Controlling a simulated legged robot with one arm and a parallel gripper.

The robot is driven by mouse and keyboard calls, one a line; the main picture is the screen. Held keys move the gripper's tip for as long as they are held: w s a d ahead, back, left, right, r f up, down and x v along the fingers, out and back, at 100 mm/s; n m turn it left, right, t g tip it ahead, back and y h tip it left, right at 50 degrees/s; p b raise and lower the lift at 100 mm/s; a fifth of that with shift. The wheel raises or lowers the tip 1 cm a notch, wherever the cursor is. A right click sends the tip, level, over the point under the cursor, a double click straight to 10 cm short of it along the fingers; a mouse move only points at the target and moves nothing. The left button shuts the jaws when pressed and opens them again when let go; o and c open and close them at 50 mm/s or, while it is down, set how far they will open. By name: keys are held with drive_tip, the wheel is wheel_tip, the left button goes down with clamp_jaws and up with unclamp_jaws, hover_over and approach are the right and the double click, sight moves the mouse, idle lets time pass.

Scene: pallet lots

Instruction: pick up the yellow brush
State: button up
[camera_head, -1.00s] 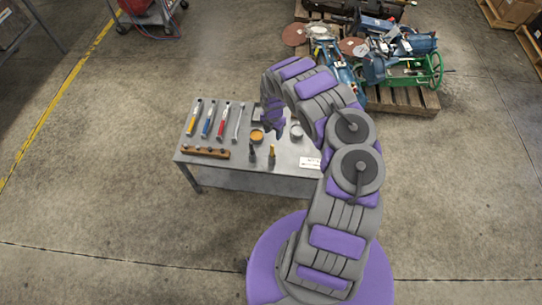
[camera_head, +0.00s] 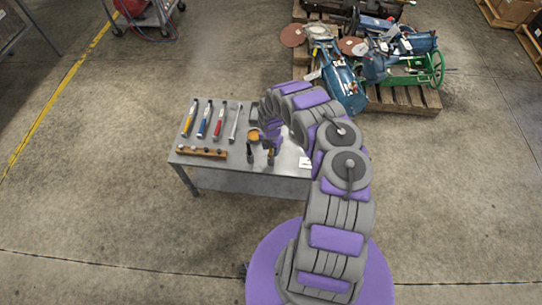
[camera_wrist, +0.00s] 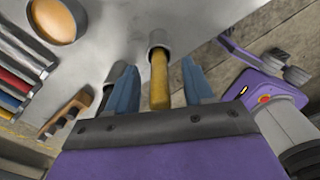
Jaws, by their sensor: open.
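The yellow brush (camera_wrist: 159,82) shows in the wrist view as a yellow shaft with a grey round part at its far end. It lies between the two blue-grey fingers of my gripper (camera_wrist: 157,66), which are open with a gap on both sides of the shaft. In the head view my gripper (camera_head: 270,143) is over the front right of the grey table (camera_head: 240,182), and little of the brush can be made out there. The brush's lower part is hidden by my gripper in the wrist view.
A dark upright tool (camera_head: 250,153) stands just left of my gripper. An orange-filled round dish (camera_head: 253,135), a wooden rack (camera_head: 201,152) and a row of tools, including a red-handled one (camera_head: 218,124), are on the table. A loaded pallet (camera_head: 405,100) stands behind.

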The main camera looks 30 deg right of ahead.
wheel_tip(320, 180, down, 2)
drive_tip(key=shift+a+f, duration=0.1)
drive_tip(key=shift+f, duration=0.05)
drive_tip(key=shift+c, duration=0.4)
clamp_jaws()
